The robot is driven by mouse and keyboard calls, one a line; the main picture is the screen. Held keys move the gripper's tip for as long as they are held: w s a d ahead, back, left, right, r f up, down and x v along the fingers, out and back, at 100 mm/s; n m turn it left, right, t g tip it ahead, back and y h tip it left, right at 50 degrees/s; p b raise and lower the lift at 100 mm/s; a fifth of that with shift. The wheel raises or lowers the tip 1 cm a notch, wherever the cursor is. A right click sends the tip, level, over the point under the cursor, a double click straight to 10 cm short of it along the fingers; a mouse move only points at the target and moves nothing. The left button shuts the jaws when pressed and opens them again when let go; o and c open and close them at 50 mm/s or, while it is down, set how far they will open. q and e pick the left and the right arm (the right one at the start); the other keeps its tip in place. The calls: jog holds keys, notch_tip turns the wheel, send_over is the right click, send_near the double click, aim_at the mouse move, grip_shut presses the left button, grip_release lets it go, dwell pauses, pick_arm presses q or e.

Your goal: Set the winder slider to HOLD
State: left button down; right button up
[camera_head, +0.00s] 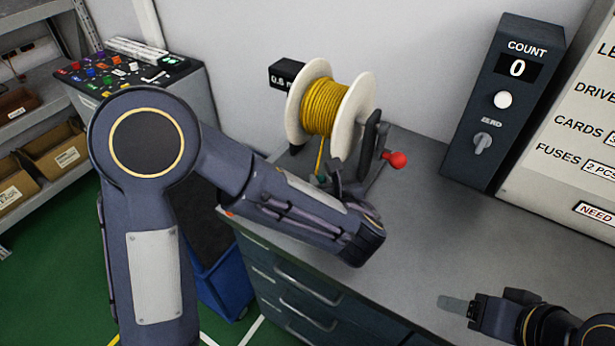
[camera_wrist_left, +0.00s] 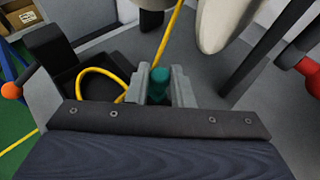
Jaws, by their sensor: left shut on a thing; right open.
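The winder carries a white-flanged spool (camera_head: 357,103) of yellow cord (camera_head: 325,106) on the grey counter, with a red-knobbed handle (camera_head: 396,159) at its right. My left gripper (camera_head: 330,183) reaches in just below the spool. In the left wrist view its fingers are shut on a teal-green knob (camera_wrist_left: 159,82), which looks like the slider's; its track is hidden. No HOLD marking can be read. My right gripper (camera_head: 455,304) is open and empty over the counter's front right.
Yellow cord (camera_wrist_left: 98,72) loops beside the left gripper's fingers. A lever with an orange ball (camera_wrist_left: 12,90) stands at the left. A COUNT box (camera_head: 502,100) showing 0 stands at the back right. The counter (camera_head: 445,225) is clear between it and my right gripper.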

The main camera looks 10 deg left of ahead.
pick_arm(q)
jog(key=d, duration=0.1)
jog(key=s+d, duration=0.1)
jog(key=d, duration=0.1)
jog(key=shift+s, duration=0.1)
jog(key=c, duration=1.3)
grip_release()
jog(key=shift+d, duration=0.15)
jog(key=b+v, duration=0.1)
jog(key=v, duration=0.6)
jog(key=shift+s+r, duration=0.15)
jog(key=shift+s, duration=0.2)
